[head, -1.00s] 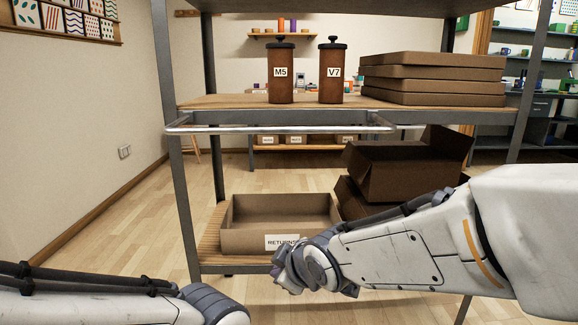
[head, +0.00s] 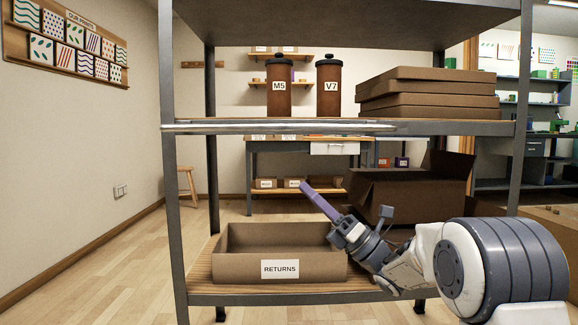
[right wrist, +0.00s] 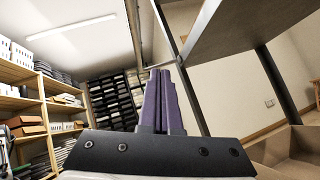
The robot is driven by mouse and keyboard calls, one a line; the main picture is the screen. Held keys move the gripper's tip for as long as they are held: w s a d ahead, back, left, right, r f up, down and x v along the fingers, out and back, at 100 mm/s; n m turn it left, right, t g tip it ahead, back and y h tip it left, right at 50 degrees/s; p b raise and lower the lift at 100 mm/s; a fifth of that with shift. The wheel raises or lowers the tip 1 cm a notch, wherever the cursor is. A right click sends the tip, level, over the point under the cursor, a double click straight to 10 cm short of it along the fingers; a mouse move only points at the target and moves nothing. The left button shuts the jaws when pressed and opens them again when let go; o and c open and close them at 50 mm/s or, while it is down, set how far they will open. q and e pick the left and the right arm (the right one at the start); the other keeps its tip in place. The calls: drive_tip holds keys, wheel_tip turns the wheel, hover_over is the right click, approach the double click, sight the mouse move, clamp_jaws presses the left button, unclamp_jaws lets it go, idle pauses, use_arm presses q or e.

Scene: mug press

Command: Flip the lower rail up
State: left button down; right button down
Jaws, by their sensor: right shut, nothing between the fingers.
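A thin metal rail (head: 270,128) runs along the front of the middle shelf, at about the height of its board. It is seen nearly edge-on, so I cannot tell its exact tilt. My right gripper (head: 308,189) is below the rail and apart from it, in front of the shelf unit. Its purple fingers are shut and empty, pointing up and left. The closed fingers also show in the right wrist view (right wrist: 162,80); the rail is not clearly seen there. My left gripper is out of view.
Canisters M5 (head: 279,95) and V7 (head: 328,95) stand on the middle shelf (head: 450,127), left of stacked flat boxes (head: 428,100). Below are a RETURNS box (head: 235,270) and an open carton (head: 420,195). The space between rail and RETURNS box is mostly open.

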drive_tip(key=shift+s+d+f+n+g+y+b, duration=0.15)
drive_tip(key=shift+s+d+n+g+y, duration=0.25)
drive_tip(key=shift+n+g, duration=0.6)
drive_tip(key=shift+s+d+f+n+g+y+b, duration=0.1)
drive_tip(key=shift+s+d+f+n+g+y, duration=0.3)
drive_tip(key=shift+n+g, duration=0.55)
drive_tip(key=shift+s+d+f+n+g+y+b, duration=0.1)
drive_tip(key=shift+s+d+n+g+y, duration=0.3)
drive_tip(key=shift+n+g, duration=0.6)
drive_tip(key=shift+r, duration=0.1)
drive_tip(key=p, duration=0.2)
approach(279, 126)
drive_tip(key=shift+w+a+r, duration=0.65)
drive_tip(key=shift+a+r, duration=0.85)
drive_tip(key=shift+a, duration=1.1)
